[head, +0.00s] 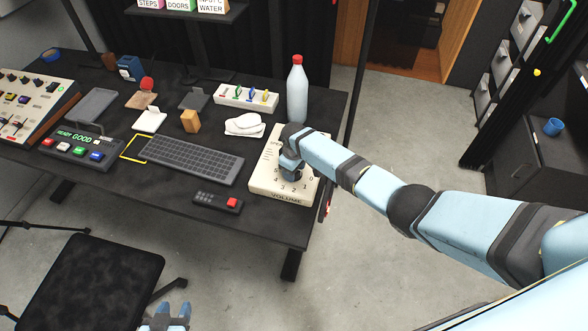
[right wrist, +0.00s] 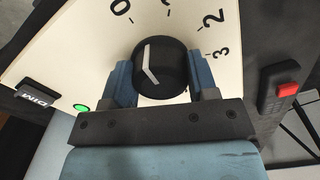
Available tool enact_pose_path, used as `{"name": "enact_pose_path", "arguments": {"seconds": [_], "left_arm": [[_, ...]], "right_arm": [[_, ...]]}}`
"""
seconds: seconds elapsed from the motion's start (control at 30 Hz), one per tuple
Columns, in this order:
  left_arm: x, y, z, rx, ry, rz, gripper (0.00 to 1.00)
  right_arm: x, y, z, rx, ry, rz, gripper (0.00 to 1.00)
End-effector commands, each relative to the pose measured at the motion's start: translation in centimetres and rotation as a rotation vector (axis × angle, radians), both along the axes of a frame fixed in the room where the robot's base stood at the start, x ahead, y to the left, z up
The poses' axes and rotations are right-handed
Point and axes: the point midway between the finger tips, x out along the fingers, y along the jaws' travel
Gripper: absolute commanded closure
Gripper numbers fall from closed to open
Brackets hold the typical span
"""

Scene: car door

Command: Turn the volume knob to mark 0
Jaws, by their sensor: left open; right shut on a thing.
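The volume knob (right wrist: 161,66) is black with a white pointer line, on a cream panel (right wrist: 85,45) marked 0, 1, 2 and 3 in the right wrist view. The line's upper end points up and slightly left, toward the side of 0; its exact mark is hard to tell. My right gripper (right wrist: 162,82) is shut on the knob, one blue finger on each side. In the head view the volume panel (head: 262,182) lies at the desk's right end, its knob mostly hidden by my right gripper (head: 291,170). My left gripper (head: 168,317) is open and empty, low beside the chair.
A white bottle with a red cap (head: 297,90) stands just behind the panel. A remote with a red button (head: 217,202) and a keyboard (head: 192,160) lie to its left. A white cloth (head: 245,125) is nearby. A black chair (head: 90,280) stands before the desk.

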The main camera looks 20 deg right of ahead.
Motion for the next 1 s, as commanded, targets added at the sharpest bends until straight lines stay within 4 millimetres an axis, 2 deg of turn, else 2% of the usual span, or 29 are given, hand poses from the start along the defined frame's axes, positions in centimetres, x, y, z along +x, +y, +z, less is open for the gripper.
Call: {"name": "enact_pose_path", "arguments": {"seconds": [0.27,0.7,0.73,0.8,0.83,1.0], "left_arm": [[-0.01,-0.12,0.13,-0.002,0.000,-0.001,0.57],[-0.02,-0.13,0.13,-0.002,0.000,-0.001,0.57],[-0.02,-0.13,0.13,-0.002,0.000,-0.001,0.57],[-0.03,-0.12,0.12,-0.002,0.000,-0.001,0.57],[-0.03,-0.12,0.12,-0.002,0.000,-0.001,0.57],[-0.03,-0.10,0.11,-0.002,0.001,-0.001,0.57]], "right_arm": [[0.01,0.03,0.01,0.001,0.000,0.065,0.70],[0.03,0.03,0.03,0.001,0.000,0.073,0.70],[0.03,0.03,0.03,0.001,0.000,0.073,0.40],[0.03,0.03,0.03,0.001,0.000,0.072,0.24],[0.03,0.03,0.03,0.001,-0.001,0.072,0.21],[0.02,0.02,0.03,0.001,-0.001,0.072,0.21]]}}
